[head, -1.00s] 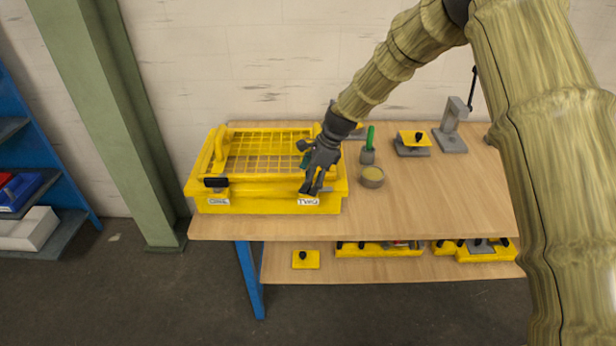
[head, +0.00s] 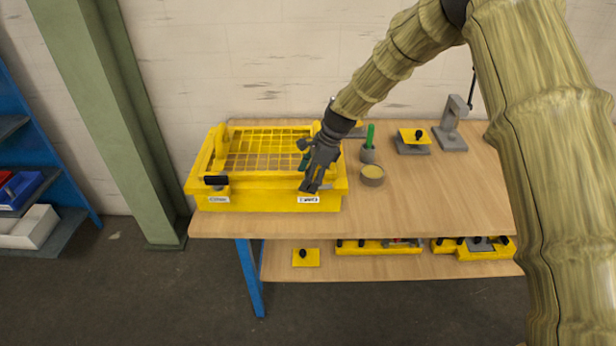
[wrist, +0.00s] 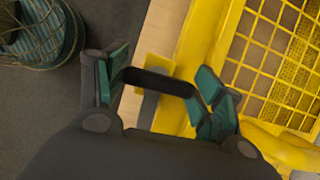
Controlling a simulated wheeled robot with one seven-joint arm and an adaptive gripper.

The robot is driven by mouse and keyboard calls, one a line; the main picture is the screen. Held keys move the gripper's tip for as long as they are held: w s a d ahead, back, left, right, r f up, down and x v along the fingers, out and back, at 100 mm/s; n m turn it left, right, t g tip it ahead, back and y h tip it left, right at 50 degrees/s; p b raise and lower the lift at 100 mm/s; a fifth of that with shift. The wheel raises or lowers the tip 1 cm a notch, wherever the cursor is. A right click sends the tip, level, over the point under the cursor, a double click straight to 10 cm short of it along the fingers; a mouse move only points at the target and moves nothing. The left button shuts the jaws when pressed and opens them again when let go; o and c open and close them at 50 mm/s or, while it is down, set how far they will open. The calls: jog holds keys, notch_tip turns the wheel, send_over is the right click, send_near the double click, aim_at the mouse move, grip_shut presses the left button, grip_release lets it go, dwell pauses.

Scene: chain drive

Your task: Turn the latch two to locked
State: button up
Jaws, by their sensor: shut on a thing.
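The yellow case (head: 264,200) with a mesh lid (head: 262,150) sits on the left of the bench. Latch two is at the right of its front, above the label TWO (head: 309,200); in the head view my gripper (head: 312,187) mostly hides it. In the wrist view, the black handle of latch two (wrist: 158,82) spans between the teal finger pads of my gripper (wrist: 160,90), which is shut on it. Latch one (head: 216,181), with a black handle, is at the front left of the case. The exact angle of latch two is hard to tell.
A grey holder with a green handle (head: 370,137) and a round cup (head: 373,175) stand just right of the case. A yellow-topped fixture (head: 413,140) and a grey press (head: 451,130) stand farther right. The front right of the bench (head: 440,205) is clear.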

jog(key=n+g, duration=0.1)
jog(key=n, duration=0.3)
jog(key=shift+n+g+h, duration=0.3)
jog(key=shift+n+g, duration=0.1)
jog(key=n+g+h, duration=0.1)
jog(key=n, duration=0.5)
jog(key=n+g+h, duration=0.1)
jog(key=n, duration=0.2)
jog(key=shift+h+b, duration=0.3)
jog(key=shift+b, duration=0.05)
jog(key=shift+n+h, duration=0.7)
jog(key=shift+n, duration=1.1)
jog(key=o, duration=1)
jog(key=shift+r, duration=0.1)
jog(key=shift+g, duration=0.3)
jog(key=v, duration=1.2)
